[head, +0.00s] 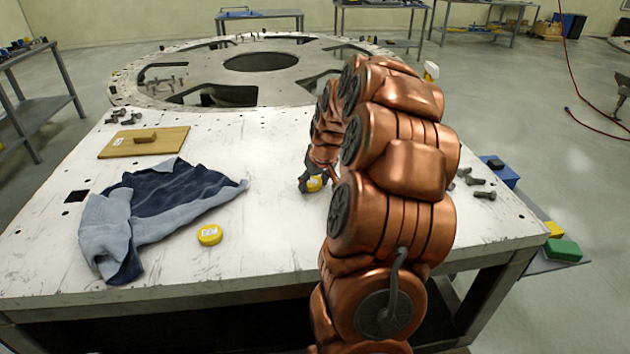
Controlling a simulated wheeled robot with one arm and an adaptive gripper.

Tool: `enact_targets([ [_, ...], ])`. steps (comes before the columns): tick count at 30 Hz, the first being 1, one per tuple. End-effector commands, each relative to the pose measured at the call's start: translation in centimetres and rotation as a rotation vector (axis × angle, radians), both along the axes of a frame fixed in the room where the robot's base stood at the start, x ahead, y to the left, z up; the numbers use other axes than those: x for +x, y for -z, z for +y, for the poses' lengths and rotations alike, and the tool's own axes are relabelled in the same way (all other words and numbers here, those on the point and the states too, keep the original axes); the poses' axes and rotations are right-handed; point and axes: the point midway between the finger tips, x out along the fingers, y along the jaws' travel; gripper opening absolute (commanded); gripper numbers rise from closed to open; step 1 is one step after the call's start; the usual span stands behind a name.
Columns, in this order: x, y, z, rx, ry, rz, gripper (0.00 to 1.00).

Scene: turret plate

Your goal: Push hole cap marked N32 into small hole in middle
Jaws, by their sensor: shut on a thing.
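I cannot tell whether this cap touches the plate. A second yellow cap (209,235) with a white label lies on the plate, right of the cloth. I cannot read the marking on either cap. No small hole shows clearly under the held cap; my gripper and arm cover that area.
A blue cloth (165,200) lies crumpled at left. Behind it is a wooden board (145,142) with a small block. Loose bolts (484,194) lie on the right, partly behind my arm. A large ring plate (160,72) is at the back. The plate between cloth and gripper is clear.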

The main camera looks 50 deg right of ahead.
Motion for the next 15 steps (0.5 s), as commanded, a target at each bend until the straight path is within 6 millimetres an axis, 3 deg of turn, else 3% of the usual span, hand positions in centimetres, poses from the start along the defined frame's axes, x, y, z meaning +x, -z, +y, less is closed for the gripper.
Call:
enact_targets([
  [15,0.01,0.54,-0.01,0.000,0.000,0.000,0.24],
])
